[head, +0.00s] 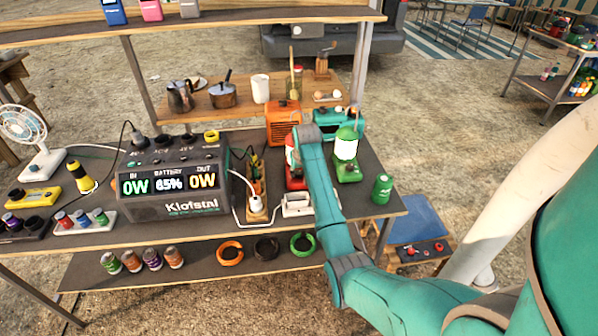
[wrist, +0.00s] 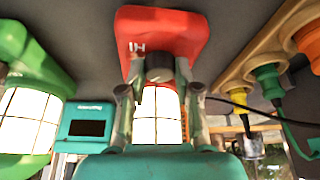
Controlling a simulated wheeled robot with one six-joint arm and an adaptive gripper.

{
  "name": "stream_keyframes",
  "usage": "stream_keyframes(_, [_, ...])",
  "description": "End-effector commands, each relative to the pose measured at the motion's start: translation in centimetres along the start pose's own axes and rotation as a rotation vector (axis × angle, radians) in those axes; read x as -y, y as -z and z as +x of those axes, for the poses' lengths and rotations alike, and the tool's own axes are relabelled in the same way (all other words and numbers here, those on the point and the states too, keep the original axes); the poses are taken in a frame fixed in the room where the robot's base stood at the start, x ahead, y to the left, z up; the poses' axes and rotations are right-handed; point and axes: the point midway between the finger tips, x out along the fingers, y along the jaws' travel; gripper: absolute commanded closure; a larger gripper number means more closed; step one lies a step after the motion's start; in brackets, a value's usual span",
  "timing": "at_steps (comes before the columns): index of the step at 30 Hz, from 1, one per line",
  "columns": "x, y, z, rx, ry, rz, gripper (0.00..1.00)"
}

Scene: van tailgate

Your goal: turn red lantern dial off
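The red lantern (head: 293,180) stands on the dark table in the head view, mostly hidden behind my arm. In the wrist view the red lantern (wrist: 185,35) appears upside down, its base at the top and its pale panes below. Its grey round dial (wrist: 160,68) sits on the base face, with "HI" lettering beside it. My gripper (wrist: 160,78) has its two fingers apart, one on each side of the dial. The fingertips are very near the dial; I cannot tell if they touch it. In the head view the fingers are hidden by the arm.
A green lantern (head: 346,150) stands close on the right. A power strip (head: 256,200) with plugs and a large battery unit (head: 175,180) are on the left. An orange box (head: 283,120) and teal radio (head: 325,125) stand behind. A green can (head: 382,188) is near the right edge.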

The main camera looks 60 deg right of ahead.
Motion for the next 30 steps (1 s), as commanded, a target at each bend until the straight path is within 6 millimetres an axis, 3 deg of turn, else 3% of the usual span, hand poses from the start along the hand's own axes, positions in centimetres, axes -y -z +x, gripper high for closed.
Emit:
stream_keyframes(14, [-0.09,0.0,0.01,0.0,0.031,-0.074,1.0])
stream_keyframes(30, [-0.27,0.06,0.03,0.0,0.185,-0.443,1.0])
